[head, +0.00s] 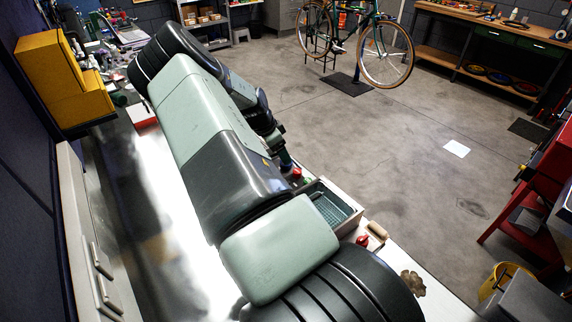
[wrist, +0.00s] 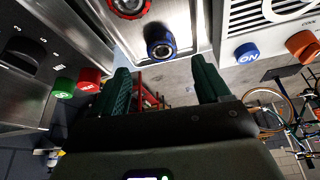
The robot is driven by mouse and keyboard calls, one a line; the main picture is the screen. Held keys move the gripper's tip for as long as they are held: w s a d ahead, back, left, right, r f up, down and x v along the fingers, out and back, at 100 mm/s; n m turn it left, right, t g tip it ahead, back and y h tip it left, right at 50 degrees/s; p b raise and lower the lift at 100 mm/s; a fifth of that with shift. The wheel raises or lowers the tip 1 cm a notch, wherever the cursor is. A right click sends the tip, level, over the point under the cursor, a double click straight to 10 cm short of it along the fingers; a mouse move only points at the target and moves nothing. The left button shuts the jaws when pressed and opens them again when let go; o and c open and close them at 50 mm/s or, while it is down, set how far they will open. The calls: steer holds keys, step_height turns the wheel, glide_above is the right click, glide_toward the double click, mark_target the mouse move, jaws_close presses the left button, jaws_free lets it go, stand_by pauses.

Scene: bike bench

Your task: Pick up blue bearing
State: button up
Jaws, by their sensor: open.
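The blue bearing (wrist: 160,42), a blue ring with a dark centre, shows in the wrist view near the top middle, on a bright metal surface. My gripper (wrist: 161,70) is open, with its two dark green fingers spread wide and nothing between them. In the picture the bearing sits beyond the fingertips, between their lines, and apart from them. I cannot make out the bearing in the head view, where my arm covers much of the bench.
A red ring (wrist: 128,6) is beside the bearing. Green (wrist: 64,86) and red (wrist: 89,80) buttons are at left; a blue ON button (wrist: 247,52) and orange knob (wrist: 302,44) at right. In the head view, a basket (head: 333,208) and red object (head: 362,241) are by the bench edge.

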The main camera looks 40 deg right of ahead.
steer(key=shift+x, duration=2.8)
steer(key=shift+w+a, duration=0.1)
steer(key=shift+w, duration=0.1)
steer(key=shift+c, duration=0.4)
